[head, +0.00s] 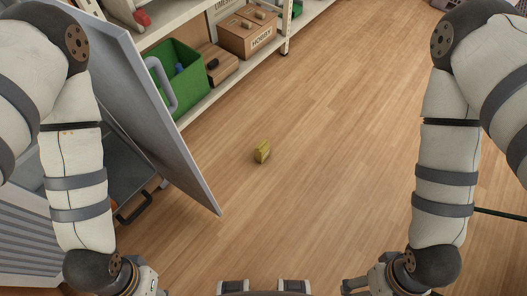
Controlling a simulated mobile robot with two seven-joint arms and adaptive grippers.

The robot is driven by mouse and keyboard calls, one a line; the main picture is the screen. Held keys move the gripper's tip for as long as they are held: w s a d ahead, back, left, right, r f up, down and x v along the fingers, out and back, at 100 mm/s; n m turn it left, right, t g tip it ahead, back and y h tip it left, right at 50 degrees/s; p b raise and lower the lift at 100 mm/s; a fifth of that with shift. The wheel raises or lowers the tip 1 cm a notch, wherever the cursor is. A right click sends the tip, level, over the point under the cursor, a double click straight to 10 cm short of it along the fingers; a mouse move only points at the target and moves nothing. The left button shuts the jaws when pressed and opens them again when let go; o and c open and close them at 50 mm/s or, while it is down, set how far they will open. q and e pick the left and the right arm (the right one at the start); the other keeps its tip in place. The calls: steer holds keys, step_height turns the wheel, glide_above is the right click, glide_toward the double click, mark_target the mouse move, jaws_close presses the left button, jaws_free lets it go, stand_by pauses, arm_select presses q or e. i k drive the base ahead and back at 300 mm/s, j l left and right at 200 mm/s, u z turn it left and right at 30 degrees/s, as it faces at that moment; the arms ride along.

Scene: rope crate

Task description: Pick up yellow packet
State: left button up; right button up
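A small yellow packet (262,152) stands on the wooden floor near the middle of the head view. Nothing touches it. My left arm comes down the left side, and only the base of its gripper shows at the bottom edge; the fingers are out of frame. My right arm comes down the right side, and part of its gripper (356,285) shows at the bottom edge, well short of the packet. Its fingertips are cut off or unclear, so its opening cannot be told.
A grey door panel (150,110) with a handle stands open at the left. Behind it a shelf (205,98) holds a green crate (178,80) and a cardboard box (246,36). A dark cable or rod (500,213) shows at the right. The floor around the packet is clear.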

mark_target(262, 149)
steer(key=i+l+u, duration=0.2)
steer(key=u, duration=0.25)
steer(key=i+l+u, duration=0.15)
steer(key=l+u, duration=0.25)
steer(key=i+l+u, duration=0.1)
steer(key=l+u, duration=1.2)
steer(key=i+j, duration=0.05)
steer(key=j, duration=0.05)
